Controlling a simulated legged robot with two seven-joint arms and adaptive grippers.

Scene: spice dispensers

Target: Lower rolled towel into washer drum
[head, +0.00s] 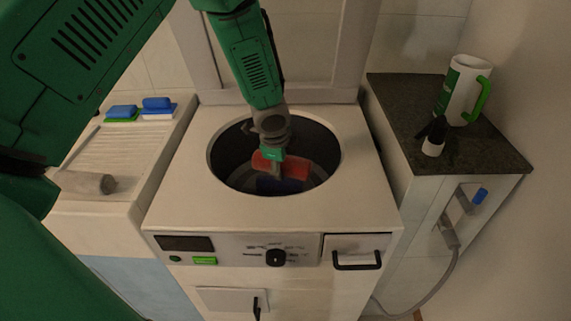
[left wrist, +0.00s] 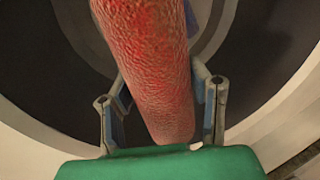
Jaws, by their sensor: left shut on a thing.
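The washer (head: 175,215) stands in the middle with its round top opening showing the dark drum (head: 318,142). My left gripper (head: 274,155) reaches down from above into the opening. It is shut on a red rolled towel (head: 295,161), which lies tilted inside the drum opening. In the left wrist view the red textured towel (left wrist: 152,65) runs between the two fingers of the gripper (left wrist: 162,90), with the drum wall around it. The towel's contact with the drum bottom cannot be told. My right gripper does not show.
A dark blue item (head: 280,186) lies in the drum below the towel. Blue sponges (head: 158,104) sit on the left counter. A white and green jug (head: 463,90) and a small dark-topped bottle (head: 433,146) stand on the right dark counter. The opening's rim surrounds my gripper.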

